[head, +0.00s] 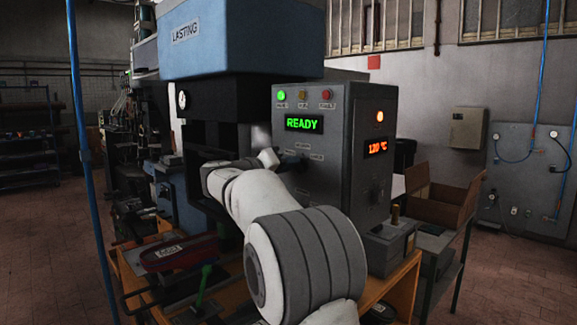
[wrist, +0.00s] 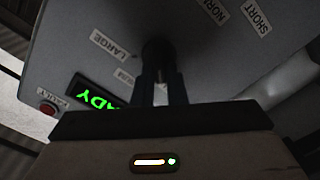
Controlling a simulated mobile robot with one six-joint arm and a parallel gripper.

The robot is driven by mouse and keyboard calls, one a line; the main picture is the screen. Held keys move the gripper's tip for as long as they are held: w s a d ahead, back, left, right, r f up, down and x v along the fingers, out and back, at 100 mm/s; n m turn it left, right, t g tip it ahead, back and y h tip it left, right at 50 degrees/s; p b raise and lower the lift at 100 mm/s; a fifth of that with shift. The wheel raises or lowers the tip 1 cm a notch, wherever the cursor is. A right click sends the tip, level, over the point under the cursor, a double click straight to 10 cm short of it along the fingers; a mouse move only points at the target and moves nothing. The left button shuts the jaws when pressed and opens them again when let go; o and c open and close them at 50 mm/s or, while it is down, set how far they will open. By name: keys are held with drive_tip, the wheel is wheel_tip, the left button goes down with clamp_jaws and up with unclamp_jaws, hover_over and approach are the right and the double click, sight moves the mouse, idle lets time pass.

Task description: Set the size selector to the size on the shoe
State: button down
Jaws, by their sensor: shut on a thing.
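The grey control box (head: 345,130) carries a green READY display (head: 304,124). In the wrist view the size selector knob (wrist: 157,48) is dark, and my gripper (wrist: 160,90) is shut on it. A LARGE label (wrist: 111,44) sits to its left and a smaller, blurred label (wrist: 125,76) below that. Which mark the knob points at cannot be told. A dark red shoe (head: 185,258) with a white tag (head: 169,251) lies at lower left; the tag's writing is too small to read surely.
The blue LASTING machine (head: 240,40) rises behind my arm. NORM (wrist: 215,12) and SHORT (wrist: 257,17) labels are on the panel at the upper right of the wrist view. A green-handled item (head: 205,278) stands by the shoe. An open cardboard box (head: 445,200) is at right.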

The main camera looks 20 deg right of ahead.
drive_tip(key=c, duration=1.5)
unclamp_jaws()
drive_tip(key=shift+o, duration=0.2)
drive_tip(key=shift+a, duration=0.1)
drive_tip(key=b+v, duration=0.1)
drive_tip(key=v, duration=0.6)
drive_tip(key=shift+s+a+b, duration=0.15)
drive_tip(key=shift+a+b, duration=0.15)
drive_tip(key=shift+a, duration=0.05)
drive_tip(key=s+d+f+n+g+y+p, duration=0.1)
drive_tip(key=s+d+f+n+g+y, duration=0.15)
drive_tip(key=s+f+y, duration=0.5)
drive_tip(key=s+a+f+n+y+p, duration=0.1)
drive_tip(key=s+a+f+y, duration=0.3)
drive_tip(key=s+f, duration=0.7)
drive_tip(key=s+a+f+n+g+y+p, duration=0.1)
drive_tip(key=s+a+f+y, duration=0.4)
drive_tip(key=s+a+f, duration=0.4)
drive_tip(key=s+f, duration=0.2)
drive_tip(key=s, duration=0.3)
drive_tip(key=shift+s, duration=0.4)
